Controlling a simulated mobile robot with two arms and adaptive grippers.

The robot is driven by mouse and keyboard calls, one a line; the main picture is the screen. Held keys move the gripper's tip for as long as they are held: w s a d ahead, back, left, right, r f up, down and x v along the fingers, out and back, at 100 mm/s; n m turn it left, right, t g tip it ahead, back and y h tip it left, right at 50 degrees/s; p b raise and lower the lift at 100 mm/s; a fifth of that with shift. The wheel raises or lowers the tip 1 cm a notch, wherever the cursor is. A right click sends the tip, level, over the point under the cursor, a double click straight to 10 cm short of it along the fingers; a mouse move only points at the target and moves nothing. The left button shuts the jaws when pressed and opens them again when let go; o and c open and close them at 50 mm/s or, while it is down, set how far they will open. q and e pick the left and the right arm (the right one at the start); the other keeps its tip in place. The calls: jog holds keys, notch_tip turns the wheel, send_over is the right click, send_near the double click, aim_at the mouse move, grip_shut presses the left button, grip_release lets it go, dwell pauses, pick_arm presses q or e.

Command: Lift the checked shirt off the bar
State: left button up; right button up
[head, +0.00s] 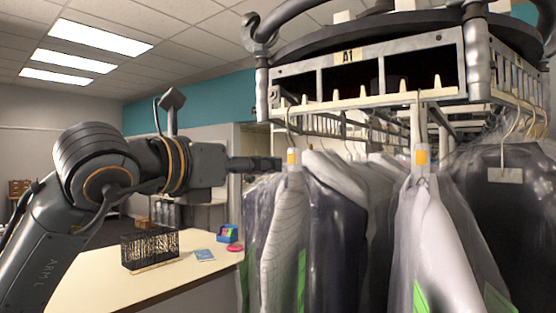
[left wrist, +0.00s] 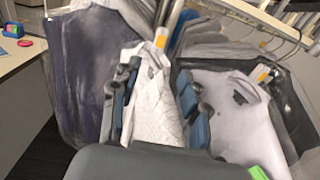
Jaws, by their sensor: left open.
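The checked shirt (head: 283,235) is white with a thin grid and hangs under clear plastic from the bar (head: 385,98), with an orange tag near its hook. My left gripper (head: 265,164) reaches in from the left at the height of the shirt's top, beside its hanger. In the left wrist view the checked shirt (left wrist: 155,120) shows between the two open fingers of the left gripper (left wrist: 156,100). Whether either finger touches it I cannot tell. My right gripper is not in view.
A dark garment (head: 333,225) hangs right beside the shirt, and a white bagged garment (head: 437,240) hangs farther right. The rail frame with an A1 label (head: 348,56) is above. A counter (head: 190,270) holds a black wire basket (head: 150,247) at lower left.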

aim_at(292, 158)
pick_arm(q)
jog(key=w+d+p, duration=0.1)
jog(key=w+p, duration=0.1)
jog(key=w+d+r+p, duration=0.1)
jog(key=w+d+p, duration=0.1)
jog(key=shift+w+r, duration=0.15)
jog(key=shift+w, duration=0.05)
jog(key=shift+w+d+p, duration=0.2)
jog(key=shift+w+p, duration=0.05)
jog(key=shift+p, duration=0.25)
jog(key=x, duration=0.3)
jog(key=shift+w+d+p, duration=0.15)
jog(key=shift+w+p, duration=0.1)
jog(key=shift+p, duration=0.1)
jog(key=shift+x, duration=0.95)
jog(key=shift+w+d+p, duration=0.15)
jog(key=shift+w+p, duration=0.15)
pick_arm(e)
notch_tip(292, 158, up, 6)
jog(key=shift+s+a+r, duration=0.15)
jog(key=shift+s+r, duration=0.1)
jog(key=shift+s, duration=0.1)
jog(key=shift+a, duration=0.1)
pick_arm(q)
jog(key=shift+c, duration=0.2)
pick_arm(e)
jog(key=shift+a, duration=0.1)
